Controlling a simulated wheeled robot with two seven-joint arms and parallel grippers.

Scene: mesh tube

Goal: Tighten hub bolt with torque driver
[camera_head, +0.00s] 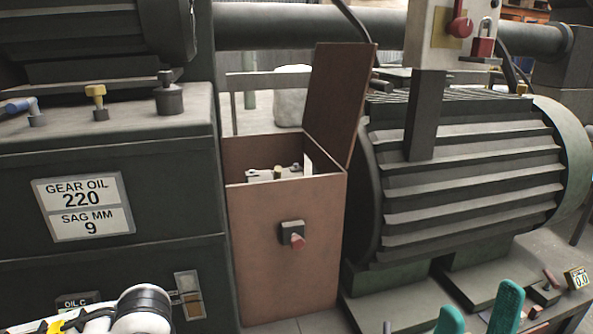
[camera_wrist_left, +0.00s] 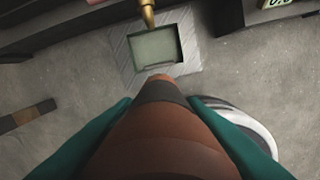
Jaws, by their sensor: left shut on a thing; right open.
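My left gripper (camera_wrist_left: 160,120) is shut on an orange-brown tapered thing with a dark band, which looks like the torque driver (camera_wrist_left: 155,135); its teal fingers sit on either side. In the head view only part of my left arm shows at the lower left, not the held thing. A copper-brown box (camera_head: 285,245) stands in the middle with its lid (camera_head: 335,105) raised. Inside it a pale metal part, perhaps the hub (camera_head: 262,175), shows with a small brass piece; its lower part is hidden. My right gripper (camera_head: 480,312) is open at the lower right, apart from the box.
A dark gear unit (camera_head: 130,190) stands close left of the box, a ribbed motor (camera_head: 470,180) close right. A post with a red lever (camera_head: 459,27) and red padlock (camera_head: 482,45) rises above the motor. Below my left gripper are a square pan (camera_wrist_left: 155,46) and bare floor.

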